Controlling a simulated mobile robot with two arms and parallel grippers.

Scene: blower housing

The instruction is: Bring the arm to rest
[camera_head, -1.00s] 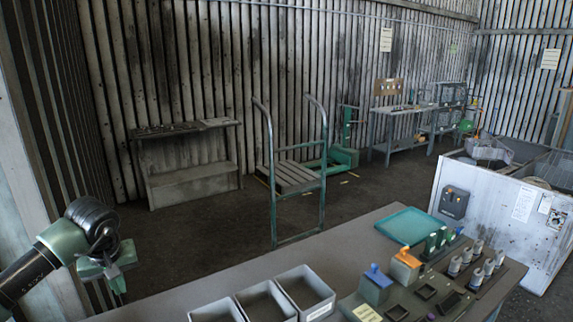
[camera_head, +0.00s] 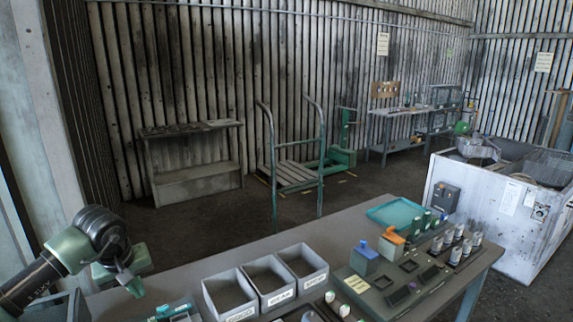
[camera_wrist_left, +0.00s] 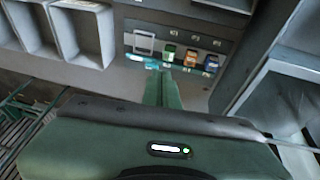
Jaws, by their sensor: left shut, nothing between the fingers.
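My left arm comes in from the left edge of the head view. Its green left gripper (camera_head: 132,286) hangs at the near left end of the grey table (camera_head: 345,225), pointing down. In the left wrist view the gripper (camera_wrist_left: 163,85) shows its fingers together, with nothing between them. Past the fingertips in that view are a panel with small coloured parts (camera_wrist_left: 190,58) and grey open bins (camera_wrist_left: 80,32). My right gripper is not in view.
Three grey bins (camera_head: 236,312) stand at the table's front, right of the gripper. A dark fixture board (camera_head: 385,300) with blue and orange parts and a teal tray (camera_head: 398,206) lie further right. A trolley (camera_head: 290,172) and a white crate (camera_head: 500,215) stand beyond the table.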

